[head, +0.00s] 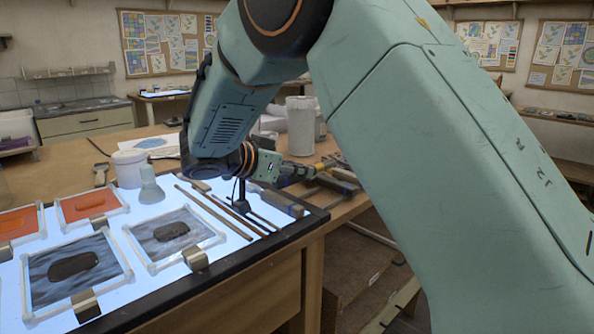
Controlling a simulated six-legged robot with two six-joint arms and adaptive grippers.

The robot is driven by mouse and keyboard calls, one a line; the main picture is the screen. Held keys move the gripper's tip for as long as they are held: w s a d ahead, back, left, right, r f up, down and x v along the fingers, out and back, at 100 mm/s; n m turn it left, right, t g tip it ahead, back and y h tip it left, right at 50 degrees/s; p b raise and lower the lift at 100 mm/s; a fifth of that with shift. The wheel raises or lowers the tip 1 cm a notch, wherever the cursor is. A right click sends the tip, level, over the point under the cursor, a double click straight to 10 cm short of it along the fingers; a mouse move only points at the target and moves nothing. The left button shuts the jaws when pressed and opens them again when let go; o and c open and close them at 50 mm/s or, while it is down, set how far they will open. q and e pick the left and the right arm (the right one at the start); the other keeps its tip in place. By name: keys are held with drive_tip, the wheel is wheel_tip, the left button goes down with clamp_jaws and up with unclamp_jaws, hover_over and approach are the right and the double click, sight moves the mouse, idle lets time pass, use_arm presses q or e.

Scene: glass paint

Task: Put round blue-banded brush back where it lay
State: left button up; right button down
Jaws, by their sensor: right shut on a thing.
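My right arm reaches in from the right and bends down over the glowing light table (238,240). Its gripper (241,206) points down at the table's right part and is shut on a thin rod, the round blue-banded brush. The brush is small and partly hidden by the fingers, so its band is not clear, and I cannot tell whether it touches the table. Other slim brushes or sticks (212,212) lie slantwise just left of the gripper. My left gripper is not in view.
Framed dark panes (172,232) and orange panes (88,204) lie on the left, with small metal blocks (195,258) at their edges. A white jar (130,167) and a pale bulb-shaped vessel (151,188) stand behind. A grey-blue block (284,206) lies right of the gripper.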

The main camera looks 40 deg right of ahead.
drive_tip(key=shift+f+b, duration=0.2)
drive_tip(key=shift+b, duration=0.1)
drive_tip(key=c, duration=1.2)
unclamp_jaws()
drive_tip(key=shift+s+f, duration=0.1)
